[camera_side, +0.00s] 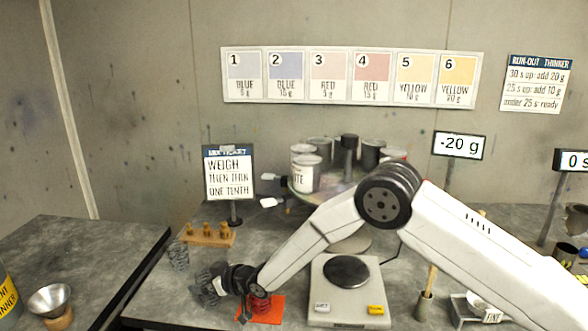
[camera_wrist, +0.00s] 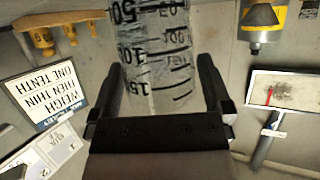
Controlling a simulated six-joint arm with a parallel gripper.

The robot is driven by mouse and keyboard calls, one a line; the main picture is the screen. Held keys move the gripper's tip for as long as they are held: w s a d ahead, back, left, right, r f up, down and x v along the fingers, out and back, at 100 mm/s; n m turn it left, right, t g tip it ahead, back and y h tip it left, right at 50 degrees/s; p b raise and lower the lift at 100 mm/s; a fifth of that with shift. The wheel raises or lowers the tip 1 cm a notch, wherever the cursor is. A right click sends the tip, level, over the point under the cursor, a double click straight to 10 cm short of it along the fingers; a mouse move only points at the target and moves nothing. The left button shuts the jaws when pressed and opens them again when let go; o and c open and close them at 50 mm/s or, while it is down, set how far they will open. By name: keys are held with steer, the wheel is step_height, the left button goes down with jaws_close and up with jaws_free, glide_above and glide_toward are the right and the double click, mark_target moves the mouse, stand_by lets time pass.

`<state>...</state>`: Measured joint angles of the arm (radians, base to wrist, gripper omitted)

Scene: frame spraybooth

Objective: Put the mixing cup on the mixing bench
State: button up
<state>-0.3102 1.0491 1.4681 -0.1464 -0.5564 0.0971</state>
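The mixing cup (camera_wrist: 158,60) is clear with dark graduation marks. In the wrist view it fills the space between the two dark fingers of my gripper (camera_wrist: 158,95), which close against its sides. In the side view my gripper (camera_side: 232,282) is low at the left end of the bench, with the clear cup (camera_side: 208,287) at its tip, looking tilted. Whether the cup touches the bench is hard to tell. The grey bench (camera_side: 180,300) carries a scale; a second grey bench (camera_side: 70,250) stands to its left. Which one is the mixing bench is not labelled.
A wooden rack (camera_side: 208,236) and another clear ribbed vessel (camera_side: 178,256) stand behind my gripper. An orange mat (camera_side: 268,312) with a red object lies beside it. The scale (camera_side: 347,298) is further right. A metal funnel (camera_side: 50,300) and a yellow can (camera_side: 6,298) are on the left bench.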

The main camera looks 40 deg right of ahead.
steer(key=shift+r, duration=0.2)
steer(key=shift+s+d+r, duration=0.15)
steer(key=shift+s+r, duration=0.05)
steer(key=shift+s, duration=0.15)
steer(key=v, duration=1.1)
stand_by(0.6)
steer(key=s+d+r+m+g+h, duration=0.1)
steer(key=s+d+g, duration=0.4)
steer(key=s, duration=0.8)
steer(key=s+d+r+m+g+h, duration=0.1)
steer(key=s+d+m+g+h, duration=0.2)
steer(key=s+d, duration=0.9)
steer(key=shift+s+d+g+h, duration=0.35)
steer(key=shift+g+h, duration=0.25)
steer(key=shift+g, duration=0.3)
